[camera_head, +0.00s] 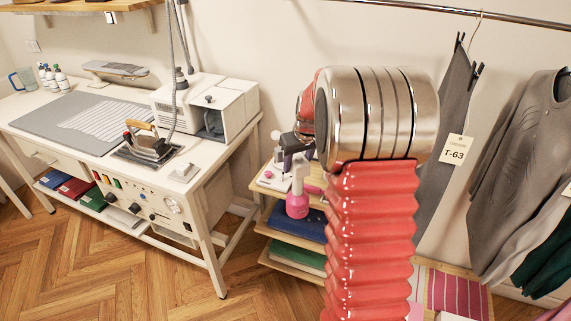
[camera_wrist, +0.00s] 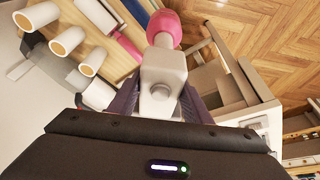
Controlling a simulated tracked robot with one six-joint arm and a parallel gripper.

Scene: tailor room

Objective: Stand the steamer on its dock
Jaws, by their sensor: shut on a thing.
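The steamer has a pink round body (camera_head: 298,205) and a pale grey-white head (camera_wrist: 163,75). My gripper (camera_head: 298,158) is shut on its pale upper part, with the dark fingers on either side in the wrist view (camera_wrist: 160,103). In the head view the steamer hangs roughly upright below the gripper, in front of the shelf unit. I cannot tell whether it touches the shelf. A small white block (camera_head: 184,172) sits at the workbench's front right corner. It may be the dock, but I cannot tell for sure. My arm hides part of the gripper.
The workbench (camera_head: 112,172) at left bears a white machine (camera_head: 238,102) and an iron (camera_head: 150,143) on a dark plate. A wooden shelf unit (camera_head: 270,183) holds spools (camera_wrist: 68,41) and folded cloths. Garments (camera_head: 522,150) hang at right.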

